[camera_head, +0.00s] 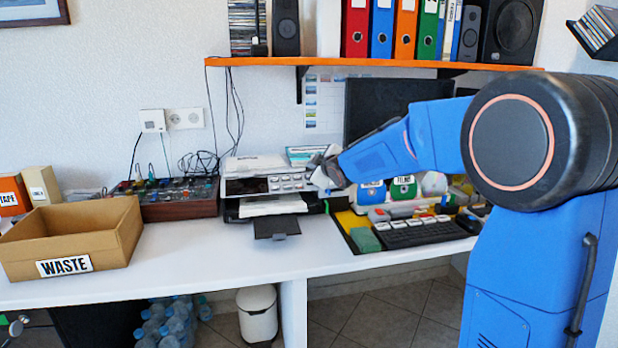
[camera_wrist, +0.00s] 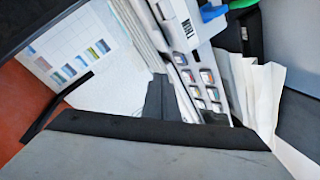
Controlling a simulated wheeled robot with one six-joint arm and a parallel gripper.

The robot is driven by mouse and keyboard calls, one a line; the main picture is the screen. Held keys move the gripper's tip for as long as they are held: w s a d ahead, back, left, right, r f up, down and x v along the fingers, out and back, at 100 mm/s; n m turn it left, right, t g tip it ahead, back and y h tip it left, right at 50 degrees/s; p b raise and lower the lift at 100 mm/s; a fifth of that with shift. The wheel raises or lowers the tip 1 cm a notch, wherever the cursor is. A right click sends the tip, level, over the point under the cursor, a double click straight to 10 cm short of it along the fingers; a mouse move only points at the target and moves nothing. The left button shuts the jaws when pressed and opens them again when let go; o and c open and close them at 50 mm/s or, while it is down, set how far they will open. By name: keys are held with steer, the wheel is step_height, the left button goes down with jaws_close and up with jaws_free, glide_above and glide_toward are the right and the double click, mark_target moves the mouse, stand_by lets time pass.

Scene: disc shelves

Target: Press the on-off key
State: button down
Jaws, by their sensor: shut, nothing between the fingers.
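A light grey device (camera_head: 265,185) with a dark display and rows of keys on its front stands on the white desk, on top of a black printer-like unit. Its keys (camera_wrist: 207,88) also show in the wrist view, right of the fingers. I cannot tell which key is the on-off key. My gripper (camera_head: 322,174) is shut and empty at the right end of the device, close to its front. In the wrist view the dark fingertips (camera_wrist: 158,92) are near the key panel. I cannot tell whether they touch it. The gripper partly hides the device's right side in the head view.
An open cardboard box marked WASTE (camera_head: 72,238) stands at the left. A brown crate of small items (camera_head: 170,198) is left of the device. A tray with a keyboard (camera_head: 420,232) lies at the right. An orange shelf (camera_head: 400,64) runs above. The desk's front middle is clear.

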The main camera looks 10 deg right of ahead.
steer(key=r, duration=0.1)
steer(key=s+r, duration=0.1)
steer(key=r, duration=0.1)
steer(key=shift+s+r, duration=0.2)
steer(key=shift+s, duration=0.2)
steer(key=s+d+f+m+g+h, duration=0.1)
steer(key=s+d+f+m, duration=0.15)
steer(key=s, duration=0.55)
steer(key=s+d+f+m+g+h, duration=0.1)
steer(key=s+d+m+g, duration=0.15)
steer(key=s, duration=0.65)
steer(key=s+d+f+m+g+h, duration=0.1)
steer(key=s+d+f+m+h, duration=0.15)
steer(key=s, duration=0.55)
steer(key=s+f+m+g, duration=0.1)
steer(key=s+f, duration=0.3)
steer(key=s, duration=0.5)
steer(key=s+f+m+g+y, duration=0.1)
steer(key=s+f, duration=0.4)
steer(key=s, duration=0.5)
steer(key=s+f+m+g+y, duration=0.1)
steer(key=s+f+m+g, duration=0.1)
steer(key=s, duration=0.8)
step_height(320, 180, down, 2)
steer(key=shift+a+f+g, duration=0.15)
steer(key=shift+a+g, duration=0.25)
steer(key=shift+g, duration=0.25)
steer(key=c, duration=2.4)
jaws_free()
steer(key=shift+c, duration=0.2)
